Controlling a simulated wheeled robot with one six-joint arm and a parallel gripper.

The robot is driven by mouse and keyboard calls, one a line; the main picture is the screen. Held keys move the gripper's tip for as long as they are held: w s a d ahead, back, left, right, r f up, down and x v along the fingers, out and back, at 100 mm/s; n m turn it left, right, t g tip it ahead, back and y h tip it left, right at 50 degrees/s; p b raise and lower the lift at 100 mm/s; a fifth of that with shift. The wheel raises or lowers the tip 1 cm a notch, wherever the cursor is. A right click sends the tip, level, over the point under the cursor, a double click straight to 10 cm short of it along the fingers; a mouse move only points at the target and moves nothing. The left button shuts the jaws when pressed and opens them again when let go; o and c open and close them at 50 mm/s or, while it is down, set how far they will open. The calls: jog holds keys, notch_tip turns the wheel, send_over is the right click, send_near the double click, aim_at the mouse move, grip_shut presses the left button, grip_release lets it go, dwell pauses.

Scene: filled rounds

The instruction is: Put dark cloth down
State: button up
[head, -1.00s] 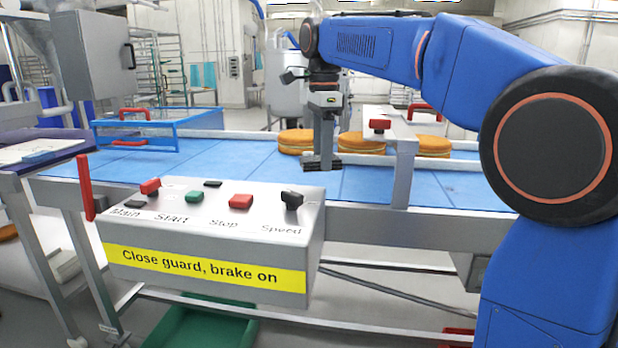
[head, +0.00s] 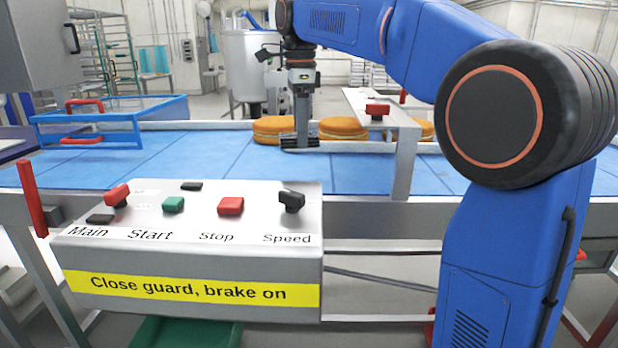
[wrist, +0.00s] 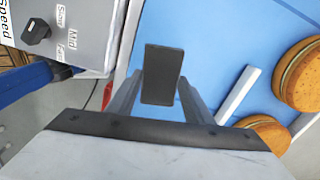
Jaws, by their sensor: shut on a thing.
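My gripper (head: 301,132) hangs upright above the far part of the blue belt (head: 215,172). It is shut on the dark cloth (head: 300,144), a small, flat, nearly black piece at its fingertips. In the wrist view the cloth (wrist: 163,73) shows as a dark rectangle between the two fingers (wrist: 160,98), with blue belt behind it. The cloth looks close to the belt, but I cannot tell whether it touches.
Filled rounds (head: 272,127) lie along the belt beside my gripper. A grey control box (head: 190,260) stands in front, with a red lever (head: 32,199) at its left. A metal bracket (head: 403,165) with a red knob (head: 377,109) rises at right. The belt's left-middle is clear.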

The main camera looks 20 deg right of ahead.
aim_at(311, 132)
jog(key=shift+w+d+r+m, duration=0.1)
jog(key=shift+w+d+m, duration=0.15)
jog(key=shift+d+m, duration=0.35)
jog(key=shift+w+d+r+m, duration=0.1)
jog(key=shift+w+d+m, duration=0.2)
jog(key=shift+d, duration=0.6)
jog(key=shift+d+f, duration=0.1)
jog(key=shift+f, duration=4.8)
jog(key=shift+f, duration=0.15)
jog(key=o, duration=1)
notch_tip(311, 132, up, 12)
jog(key=shift+r, duration=0.15)
jog(key=shift+s, duration=0.15)
